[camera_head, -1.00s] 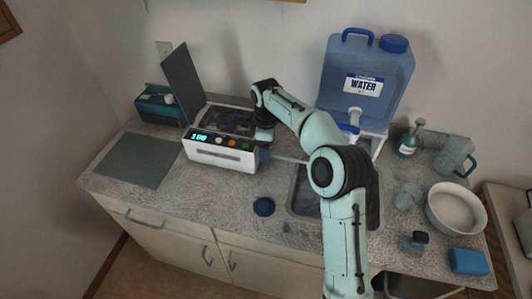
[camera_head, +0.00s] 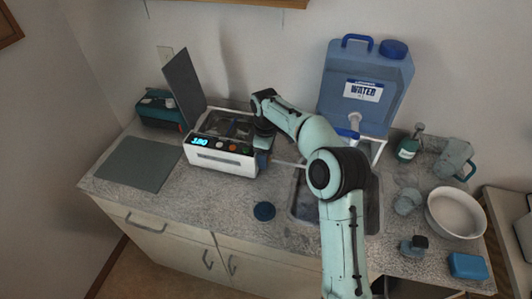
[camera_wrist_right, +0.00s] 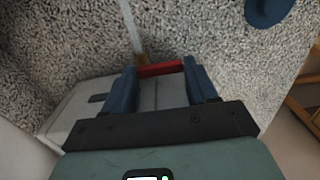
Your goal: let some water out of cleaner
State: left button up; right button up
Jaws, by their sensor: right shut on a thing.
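The cleaner (camera_head: 220,160) is a white box with a lit display and several buttons on its front, standing left of the sink with its dark lid raised. Its pale side also shows in the right wrist view (camera_wrist_right: 75,108). My right gripper (camera_head: 264,158) is at the cleaner's right side. In the right wrist view, its blue fingers (camera_wrist_right: 160,74) are shut on a red valve handle (camera_wrist_right: 160,69) beside a brass fitting (camera_wrist_right: 141,59). A thin pale pipe (camera_wrist_right: 129,25) runs from the fitting toward the sink (camera_head: 305,205). No water flow can be made out. My left gripper is out of view.
A blue water jug (camera_head: 342,112) stands behind the sink. A dark blue round object (camera_head: 264,211) lies on the counter (camera_head: 215,205). A soap bottle (camera_head: 407,150), a white bowl (camera_head: 455,215) and a blue block (camera_head: 468,266) are at the right.

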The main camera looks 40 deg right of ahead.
jog(key=o, duration=0.8)
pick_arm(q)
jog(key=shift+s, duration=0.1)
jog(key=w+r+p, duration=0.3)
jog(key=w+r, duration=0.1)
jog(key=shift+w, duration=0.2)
pick_arm(e)
notch_tip(320, 180, up, 13)
jog(key=shift+r, duration=0.15)
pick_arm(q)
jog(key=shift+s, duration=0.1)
